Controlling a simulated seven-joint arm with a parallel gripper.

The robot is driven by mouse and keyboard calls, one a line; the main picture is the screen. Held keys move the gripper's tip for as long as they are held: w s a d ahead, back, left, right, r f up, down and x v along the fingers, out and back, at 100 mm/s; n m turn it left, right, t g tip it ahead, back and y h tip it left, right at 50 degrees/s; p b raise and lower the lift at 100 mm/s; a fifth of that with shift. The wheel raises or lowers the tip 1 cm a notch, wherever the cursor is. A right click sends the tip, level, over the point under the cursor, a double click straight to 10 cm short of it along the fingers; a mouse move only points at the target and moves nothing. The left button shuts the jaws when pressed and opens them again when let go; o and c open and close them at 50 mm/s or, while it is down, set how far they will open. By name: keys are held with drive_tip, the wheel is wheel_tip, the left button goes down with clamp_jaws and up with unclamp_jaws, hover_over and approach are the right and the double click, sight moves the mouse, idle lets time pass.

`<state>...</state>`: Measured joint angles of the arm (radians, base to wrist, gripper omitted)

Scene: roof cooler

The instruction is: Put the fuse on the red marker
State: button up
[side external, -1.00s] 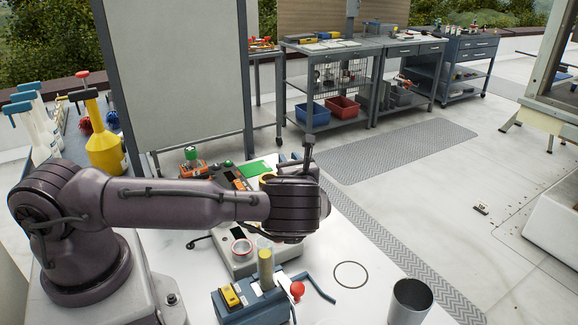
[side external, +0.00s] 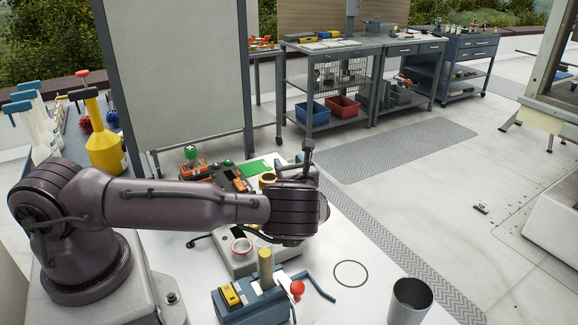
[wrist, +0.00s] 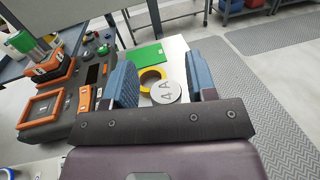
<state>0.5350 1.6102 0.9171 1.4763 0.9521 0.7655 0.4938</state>
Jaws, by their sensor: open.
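My gripper (wrist: 162,74) is open, with blue-padded fingers set wide apart. Between them in the wrist view is a pale round disc (wrist: 166,92) marked with dark characters like "4A", which may be the top of the fuse. It shows no contact with either finger. A yellow ring (wrist: 151,73) lies just beyond it, partly covered by the disc. In the side view my wrist hides the fingers and the disc. I cannot pick out a red marker for certain.
A grey instrument (wrist: 40,138) with orange parts stands left of my gripper. A green flat piece (wrist: 146,55) lies beyond the yellow ring. A blue device (side external: 250,306) with a red knob (side external: 297,288) and a metal cup (side external: 410,301) stand nearer the side camera.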

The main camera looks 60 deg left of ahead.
drive_tip(key=s+d, duration=0.2)
drive_tip(key=d, duration=0.9)
drive_tip(key=s+d+r+n+t+h, duration=0.1)
drive_tip(key=s+d+r+n+h, duration=0.4)
drive_tip(key=s+r+n+h, duration=0.3)
drive_tip(key=s+d+r+n+t+h, duration=0.1)
drive_tip(key=s+d+r+n+h, duration=0.4)
drive_tip(key=s+r+n+h, duration=0.4)
drive_tip(key=s+r+n, duration=0.3)
drive_tip(key=s+r, duration=0.4)
drive_tip(key=r, duration=0.3)
drive_tip(key=shift+s+h, duration=0.3)
drive_tip(key=shift+s, duration=0.05)
